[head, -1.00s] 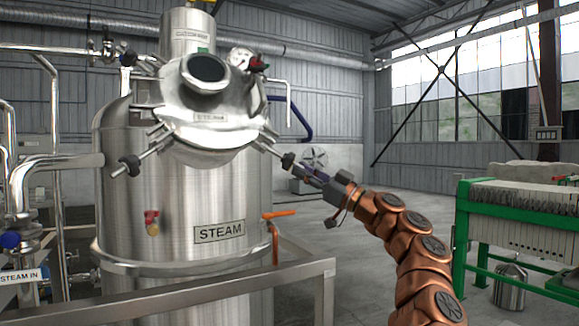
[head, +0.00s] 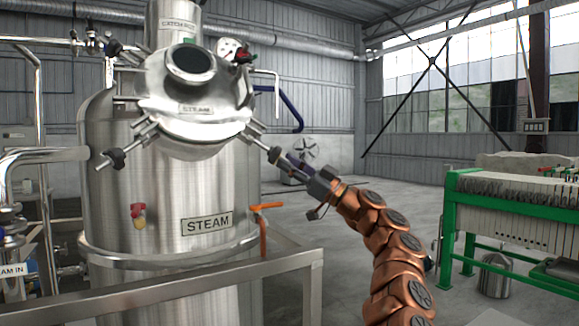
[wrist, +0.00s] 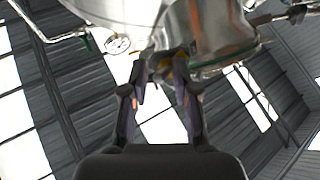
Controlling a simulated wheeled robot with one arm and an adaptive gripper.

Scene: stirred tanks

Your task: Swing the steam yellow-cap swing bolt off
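The steel STEAM tank (head: 165,215) stands at left in the head view, with its tilted round lid (head: 195,105) on top. Swing bolts with dark knobs stick out from the lid's edge. The one at the lid's right (head: 262,147) points down and right. My gripper (head: 285,159) is at that bolt's outer end. In the wrist view a small yellow patch (wrist: 172,62), likely the cap, shows between the fingertips. My gripper also shows there (wrist: 162,70), its fingers part-way closed and seemingly pressed on the bolt end. The fingers hide most of the cap.
A second bolt with a black knob (head: 116,158) is at the lid's left. A green-framed filter press (head: 450,215) stands at right. The floor between is mostly clear.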

